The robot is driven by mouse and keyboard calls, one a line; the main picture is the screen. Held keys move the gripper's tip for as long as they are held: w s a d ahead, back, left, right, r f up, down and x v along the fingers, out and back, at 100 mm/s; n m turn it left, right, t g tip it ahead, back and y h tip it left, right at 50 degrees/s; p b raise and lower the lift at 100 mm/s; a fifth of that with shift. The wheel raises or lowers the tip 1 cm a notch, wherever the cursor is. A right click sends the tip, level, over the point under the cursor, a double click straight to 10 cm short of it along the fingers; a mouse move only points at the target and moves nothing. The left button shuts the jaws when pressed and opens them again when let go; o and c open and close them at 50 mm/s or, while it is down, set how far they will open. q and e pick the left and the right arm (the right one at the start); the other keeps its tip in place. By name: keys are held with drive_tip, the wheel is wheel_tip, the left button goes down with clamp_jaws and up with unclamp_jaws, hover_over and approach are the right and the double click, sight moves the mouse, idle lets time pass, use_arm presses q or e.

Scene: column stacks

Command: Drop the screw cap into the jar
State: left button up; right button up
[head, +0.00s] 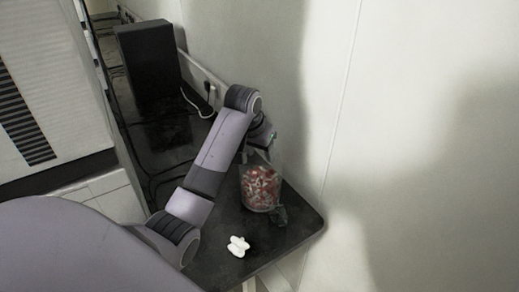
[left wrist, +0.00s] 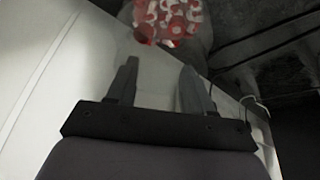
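A clear jar (head: 261,190) stands on the dark table, filled with small red and white pieces. In the left wrist view the red and white pieces (left wrist: 168,20) show at the top edge, beyond the fingertips. My left gripper (head: 262,148) is above the jar's mouth. In the left wrist view its two fingers (left wrist: 159,68) are spread apart with nothing visible between them. I cannot pick out one separate screw cap; whether it is among the pieces in the jar I cannot tell. My right gripper is not in view.
The dark table (head: 222,222) ends in a rounded corner at the right, close to the pale wall (head: 420,110). A white lumpy object (head: 238,246) lies near the front edge. A black box (head: 148,65) stands behind.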

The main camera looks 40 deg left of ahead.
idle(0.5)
use_arm(q)
wheel_tip(320, 180, up, 7)
idle(0.5)
idle(0.3)
